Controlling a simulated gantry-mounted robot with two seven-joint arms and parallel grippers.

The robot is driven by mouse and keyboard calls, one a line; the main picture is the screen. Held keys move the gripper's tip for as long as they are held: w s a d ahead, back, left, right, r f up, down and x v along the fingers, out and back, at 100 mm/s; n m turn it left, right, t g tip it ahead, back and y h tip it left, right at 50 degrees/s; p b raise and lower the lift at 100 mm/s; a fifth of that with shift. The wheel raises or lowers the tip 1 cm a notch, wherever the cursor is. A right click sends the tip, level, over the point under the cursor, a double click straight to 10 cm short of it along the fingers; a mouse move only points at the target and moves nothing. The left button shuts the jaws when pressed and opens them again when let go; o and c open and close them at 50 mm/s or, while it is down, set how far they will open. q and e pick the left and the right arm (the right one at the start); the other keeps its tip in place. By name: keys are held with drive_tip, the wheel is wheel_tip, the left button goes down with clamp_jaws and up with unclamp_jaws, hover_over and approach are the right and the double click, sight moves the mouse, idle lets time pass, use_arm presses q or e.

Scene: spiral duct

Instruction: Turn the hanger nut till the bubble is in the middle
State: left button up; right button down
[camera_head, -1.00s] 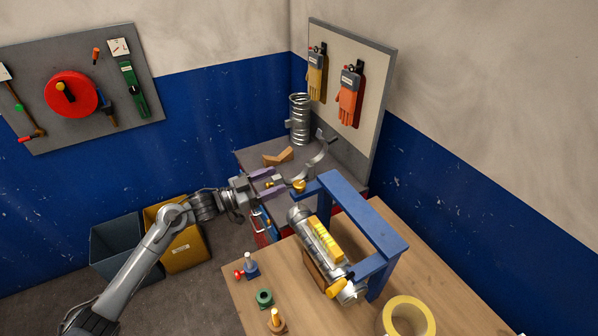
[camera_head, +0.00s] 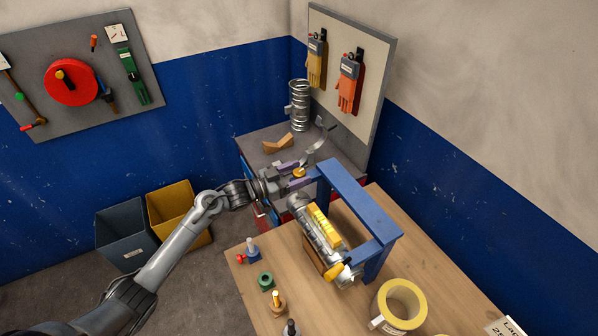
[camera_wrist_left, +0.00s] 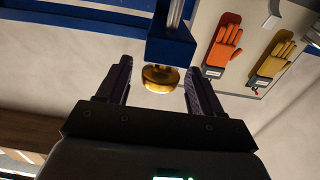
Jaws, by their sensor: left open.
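The gold hanger nut (camera_head: 299,172) sits at the far end of the blue frame (camera_head: 362,210). In the left wrist view the nut (camera_wrist_left: 160,78) is under a blue block with a metal rod above it. My left gripper (camera_head: 293,172) is open, its two purple fingers (camera_wrist_left: 160,82) on either side of the nut with gaps showing. The silver spiral duct (camera_head: 313,232) hangs in the frame, with a yellow level (camera_head: 325,226) on top. The bubble is too small to read. A second yellow knob (camera_head: 334,271) is at the duct's near end. My right gripper is out of view.
Behind is a grey-topped cabinet with a brown block (camera_head: 278,143) and an upright duct piece (camera_head: 299,106).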

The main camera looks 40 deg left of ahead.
use_arm(q)
drive_tip(key=shift+w+d, duration=0.2)
drive_tip(key=shift+w, duration=0.2)
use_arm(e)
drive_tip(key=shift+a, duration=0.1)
use_arm(q)
drive_tip(key=c, duration=1)
drive_tip(key=shift+o, duration=0.2)
drive_tip(key=m+g+h+b, duration=0.1)
drive_tip(key=h+b, duration=0.1)
drive_tip(key=b, duration=0.1)
drive_tip(key=m+g+h+b, duration=0.1)
drive_tip(key=b, duration=0.1)
drive_tip(key=m+g+h+b, duration=0.1)
drive_tip(key=m+h+b, duration=0.1)
drive_tip(key=b, duration=0.1)
drive_tip(key=shift+f+g+h+b, duration=0.25)
drive_tip(key=shift+g+h+b, duration=0.05)
drive_tip(key=shift+r+m+g+h+b, duration=0.2)
drive_tip(key=shift+m+g+h+b, duration=0.1)
drive_tip(key=shift+m+g+b, duration=0.1)
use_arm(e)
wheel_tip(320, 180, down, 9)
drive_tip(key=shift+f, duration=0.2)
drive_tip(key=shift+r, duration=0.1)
